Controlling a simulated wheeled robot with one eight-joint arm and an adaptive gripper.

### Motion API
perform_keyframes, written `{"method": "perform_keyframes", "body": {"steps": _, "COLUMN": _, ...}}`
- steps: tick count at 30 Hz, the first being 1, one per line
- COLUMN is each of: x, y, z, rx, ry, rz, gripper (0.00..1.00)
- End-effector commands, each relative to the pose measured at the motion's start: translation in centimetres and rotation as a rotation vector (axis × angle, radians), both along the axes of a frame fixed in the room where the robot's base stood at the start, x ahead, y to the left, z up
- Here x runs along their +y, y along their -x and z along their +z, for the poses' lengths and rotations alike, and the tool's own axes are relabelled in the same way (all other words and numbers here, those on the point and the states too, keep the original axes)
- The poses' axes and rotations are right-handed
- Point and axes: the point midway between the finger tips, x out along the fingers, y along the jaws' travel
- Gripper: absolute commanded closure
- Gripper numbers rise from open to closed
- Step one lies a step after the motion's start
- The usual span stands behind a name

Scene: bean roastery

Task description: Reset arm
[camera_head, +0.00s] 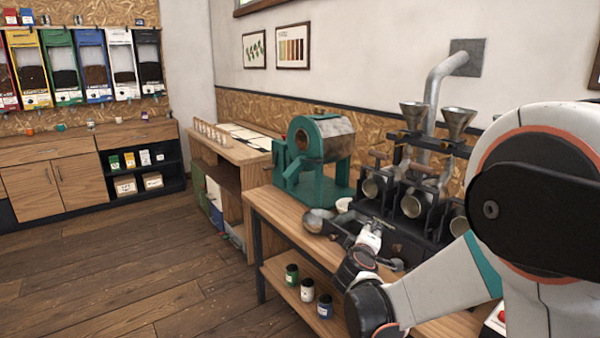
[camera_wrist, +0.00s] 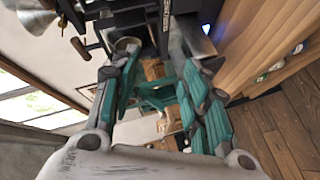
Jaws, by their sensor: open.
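My arm reaches in from the right side of the head view, over the workbench (camera_head: 275,213). My gripper (camera_head: 372,222) is near the dark roasting machine with metal funnels (camera_head: 402,215), and is small and partly hidden by my own arm there. In the wrist view my gripper (camera_wrist: 160,85) shows two teal-padded fingers spread apart, with nothing held between them. The wrist picture is tilted. A metal cup or scoop (camera_wrist: 128,45) shows beyond the left finger.
A teal drum roaster (camera_head: 318,150) stands on the bench left of the machine. Several small jars (camera_head: 308,290) stand on the lower shelf. A wooden cabinet (camera_head: 235,150) and coloured bean dispensers (camera_head: 62,75) are farther left. The wooden floor (camera_head: 130,270) at left is clear.

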Motion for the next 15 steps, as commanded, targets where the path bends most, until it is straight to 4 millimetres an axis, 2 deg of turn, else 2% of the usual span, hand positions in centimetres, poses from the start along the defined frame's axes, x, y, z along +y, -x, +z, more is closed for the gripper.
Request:
{"method": "perform_keyframes", "body": {"steps": 1, "x": -0.8, "y": 1.3, "z": 0.9, "rx": 0.014, "ry": -0.040, "rz": -0.021, "gripper": 0.58}}
{"method": "perform_keyframes", "body": {"steps": 6, "x": -2.9, "y": 5.4, "z": 2.9, "rx": 0.067, "ry": -0.187, "rz": -0.091, "gripper": 0.58}}
{"method": "perform_keyframes", "body": {"steps": 15, "x": -5.0, "y": 14.3, "z": 4.5, "rx": 0.167, "ry": -0.444, "rz": -0.199, "gripper": 0.58}}
